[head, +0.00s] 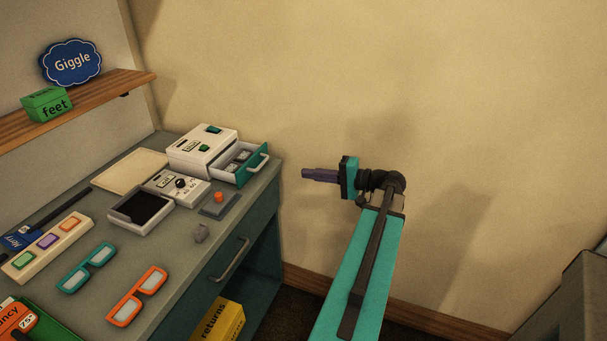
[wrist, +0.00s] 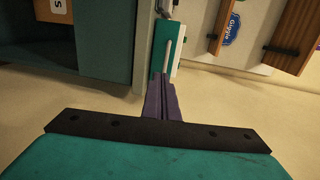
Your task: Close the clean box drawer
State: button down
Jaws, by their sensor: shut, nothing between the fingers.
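The clean box looks to be the white box (head: 203,147) at the back of the grey-green counter, though I cannot read its label.
A white device with a knob (head: 178,187), a dark-screened tray (head: 141,208) and a pad with an orange button (head: 219,204) sit near the box. Teal and orange glasses (head: 137,295) lie nearer. A wooden shelf (head: 75,106) is at left. Open space lies right of the counter.

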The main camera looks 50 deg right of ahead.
jog(key=r+p+x, duration=0.1)
jog(key=p+x, duration=0.2)
jog(key=x, duration=0.9)
jog(key=shift+w, duration=0.4)
jog(key=shift+w, duration=0.15)
